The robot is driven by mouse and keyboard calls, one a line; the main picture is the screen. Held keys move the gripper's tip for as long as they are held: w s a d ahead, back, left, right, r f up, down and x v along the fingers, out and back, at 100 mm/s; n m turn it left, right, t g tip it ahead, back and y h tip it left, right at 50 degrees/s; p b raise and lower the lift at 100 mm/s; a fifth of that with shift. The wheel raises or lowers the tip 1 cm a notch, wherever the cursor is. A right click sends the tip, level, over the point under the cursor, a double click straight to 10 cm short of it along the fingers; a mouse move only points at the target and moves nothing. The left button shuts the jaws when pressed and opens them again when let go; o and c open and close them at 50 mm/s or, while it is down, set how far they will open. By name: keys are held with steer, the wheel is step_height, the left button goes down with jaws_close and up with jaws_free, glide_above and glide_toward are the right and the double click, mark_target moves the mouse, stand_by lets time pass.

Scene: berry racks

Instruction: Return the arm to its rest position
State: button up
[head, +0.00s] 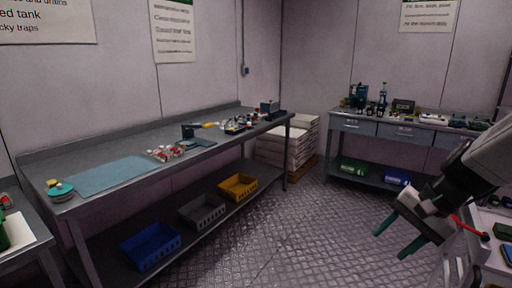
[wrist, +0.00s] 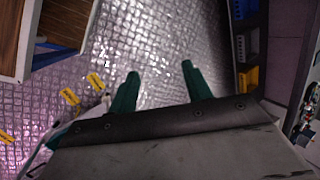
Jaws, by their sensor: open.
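My gripper (head: 396,240) shows at the right of the head view, over the patterned metal floor and beside a cart or cabinet. Its two green fingers stand apart with nothing between them. In the wrist view the two green fingers of my gripper (wrist: 160,80) point over bare floor, wide apart and empty. My arm reaches in from the right edge of the head view.
A long metal workbench (head: 110,143) runs along the left wall, with blue, grey and yellow bins (head: 238,187) on its lower shelf. A second bench (head: 400,130) stands at the back right. Stacked white sacks (head: 285,147) sit between them. The middle floor (head: 290,230) is clear.

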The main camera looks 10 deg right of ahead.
steer(key=s+a+r+n+g+h, duration=0.1)
steer(key=s+a+r+n+h, duration=0.3)
steer(key=s+a+n, duration=0.5)
steer(key=s+r+n, duration=0.1)
steer(key=s, duration=0.3)
steer(key=shift+a+r+h, duration=0.3)
steer(key=shift+r+h, duration=0.1)
steer(key=shift+s, duration=0.1)
stand_by(1.1)
